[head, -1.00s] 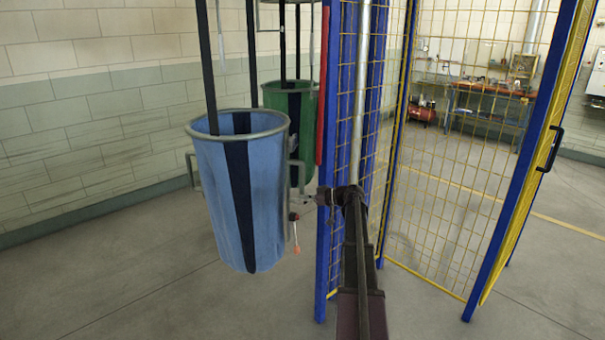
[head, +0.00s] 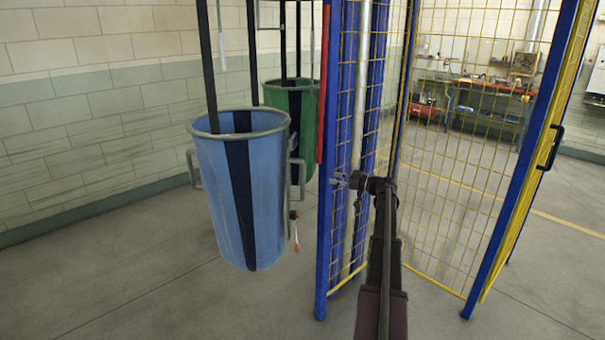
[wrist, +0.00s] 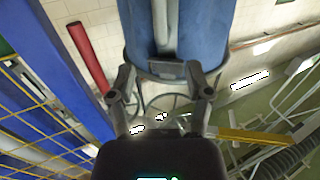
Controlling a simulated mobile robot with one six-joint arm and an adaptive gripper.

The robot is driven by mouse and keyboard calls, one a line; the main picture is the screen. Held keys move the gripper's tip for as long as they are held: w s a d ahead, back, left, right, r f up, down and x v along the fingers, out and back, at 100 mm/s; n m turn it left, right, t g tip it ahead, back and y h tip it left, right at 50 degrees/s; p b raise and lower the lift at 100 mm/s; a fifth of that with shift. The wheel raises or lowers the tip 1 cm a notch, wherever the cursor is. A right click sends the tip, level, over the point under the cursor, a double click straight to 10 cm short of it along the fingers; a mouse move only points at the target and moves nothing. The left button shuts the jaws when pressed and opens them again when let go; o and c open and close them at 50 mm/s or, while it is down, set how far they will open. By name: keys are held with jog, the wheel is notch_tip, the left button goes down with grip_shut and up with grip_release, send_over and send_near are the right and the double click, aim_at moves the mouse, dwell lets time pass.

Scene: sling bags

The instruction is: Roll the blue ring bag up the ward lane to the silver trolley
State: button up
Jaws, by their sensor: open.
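The blue ring bag (head: 217,190) hangs upright on black straps left of centre in the head view, with a metal rim and grey side handles. In the wrist view the blue bag (wrist: 194,35) fills the top middle, its grey handle (wrist: 165,30) lined up between the fingers. My gripper (head: 337,181) is open and empty, to the right of the bag and apart from its near-side handle (head: 297,172). The open fingers also show in the wrist view (wrist: 163,82). I cannot make out a silver trolley.
A green bag (head: 300,110) hangs behind the blue one. A blue post (head: 323,250) and yellow mesh panels (head: 450,170) stand close beside my gripper. A red bar (head: 322,85) runs along the post. The floor at left is clear.

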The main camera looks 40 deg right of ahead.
jog(key=x, duration=1.3)
jog(key=shift+w, duration=0.2)
jog(key=shift+a, duration=0.1)
grip_shut()
